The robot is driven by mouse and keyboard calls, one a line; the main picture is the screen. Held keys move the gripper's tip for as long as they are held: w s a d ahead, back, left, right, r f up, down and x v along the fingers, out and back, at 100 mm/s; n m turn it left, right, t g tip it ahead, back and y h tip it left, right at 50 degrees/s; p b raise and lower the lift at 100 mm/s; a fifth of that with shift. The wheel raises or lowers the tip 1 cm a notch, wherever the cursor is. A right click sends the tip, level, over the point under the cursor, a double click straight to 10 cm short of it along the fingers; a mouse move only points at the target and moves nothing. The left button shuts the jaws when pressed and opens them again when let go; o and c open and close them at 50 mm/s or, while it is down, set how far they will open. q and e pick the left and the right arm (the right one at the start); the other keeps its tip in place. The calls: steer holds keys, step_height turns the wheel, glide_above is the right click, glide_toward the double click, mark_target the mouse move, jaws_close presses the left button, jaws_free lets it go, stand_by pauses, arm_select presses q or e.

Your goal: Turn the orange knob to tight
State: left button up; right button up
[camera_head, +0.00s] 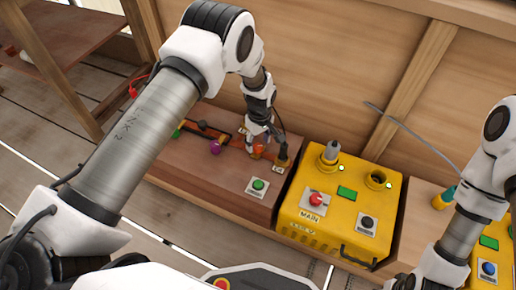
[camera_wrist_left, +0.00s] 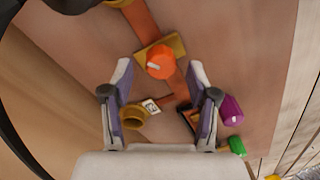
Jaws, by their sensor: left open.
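The orange knob (camera_wrist_left: 160,62) has a white pointer mark and sits on a brass-coloured plate (camera_wrist_left: 178,44) in the left wrist view. In the head view it is partly hidden by my left gripper. My left gripper (camera_wrist_left: 161,66) is open, with one fingertip on each side of the knob in the picture. I see gaps between the fingers and the knob; how far below the fingertips it lies I cannot tell. In the head view my left gripper (camera_head: 263,138) points down over the wooden box. My right arm stands at the right, and its gripper does not show.
A purple knob (camera_wrist_left: 231,110) and a green piece (camera_wrist_left: 237,146) lie right of the jaws. A brass socket (camera_wrist_left: 133,117) is near the left finger. A green button (camera_head: 258,184) and a yellow MAIN box (camera_head: 300,226) stand nearby. A wooden wall rises behind.

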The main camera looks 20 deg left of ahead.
arm_select(q)
steer(key=shift+f, duration=0.85)
jaws_close()
